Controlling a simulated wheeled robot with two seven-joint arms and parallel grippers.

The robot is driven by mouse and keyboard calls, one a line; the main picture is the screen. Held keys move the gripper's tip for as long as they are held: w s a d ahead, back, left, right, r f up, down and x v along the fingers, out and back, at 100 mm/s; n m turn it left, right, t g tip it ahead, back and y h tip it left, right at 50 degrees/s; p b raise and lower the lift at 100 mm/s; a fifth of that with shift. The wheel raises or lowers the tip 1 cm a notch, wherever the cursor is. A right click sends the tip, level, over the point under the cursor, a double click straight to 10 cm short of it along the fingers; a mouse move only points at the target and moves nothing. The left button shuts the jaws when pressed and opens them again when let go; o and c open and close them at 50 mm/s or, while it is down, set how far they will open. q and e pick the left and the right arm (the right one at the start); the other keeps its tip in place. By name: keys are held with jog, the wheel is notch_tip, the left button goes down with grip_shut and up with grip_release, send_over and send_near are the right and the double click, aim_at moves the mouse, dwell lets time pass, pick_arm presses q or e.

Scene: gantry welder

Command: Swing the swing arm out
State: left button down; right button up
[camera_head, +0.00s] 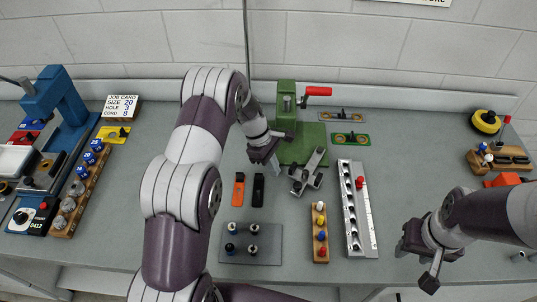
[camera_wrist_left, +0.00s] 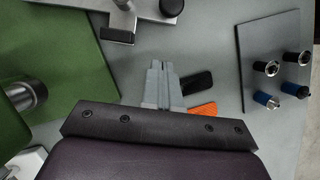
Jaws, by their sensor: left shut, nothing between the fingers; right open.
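A grey metal fixture with a slanted bar and dark knobs (camera_head: 308,172) stands on the table right of my left gripper; I take its bar to be the swing arm, but cannot be certain. Part of it shows at the top of the left wrist view (camera_wrist_left: 118,18), with a black knob beside it. My left gripper (camera_head: 276,167) is shut and empty, pointing down just left of the fixture, apparently apart from it. Its fingers (camera_wrist_left: 160,85) are together in the left wrist view. My right gripper (camera_head: 415,265) is open and empty at the front right.
A green press (camera_head: 288,104) with a red handle stands behind my left gripper. Orange (camera_head: 239,188) and black (camera_head: 258,190) pieces lie in front. A peg plate (camera_head: 235,256), a wooden peg block (camera_head: 320,250) and a slotted rail (camera_head: 366,228) lie nearer the front edge.

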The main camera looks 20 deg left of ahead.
aim_at(296, 184)
pick_arm(q)
jog(key=d, duration=0.2)
jog(key=s+d+p, duration=0.1)
jog(key=d, duration=0.1)
jog(key=shift+d+f+p, duration=0.15)
jog(key=shift+d+p, duration=0.1)
jog(key=shift+p, duration=0.05)
jog(key=shift+f, duration=0.1)
jog(key=shift+s+d+n+t, duration=0.2)
jog(key=shift+d+n, duration=0.2)
jog(key=shift+d, duration=0.25)
jog(key=shift+s+d+n+t, duration=0.15)
jog(key=shift+d+n, duration=0.25)
jog(key=shift+d, duration=0.2)
jog(key=shift+a, duration=0.1)
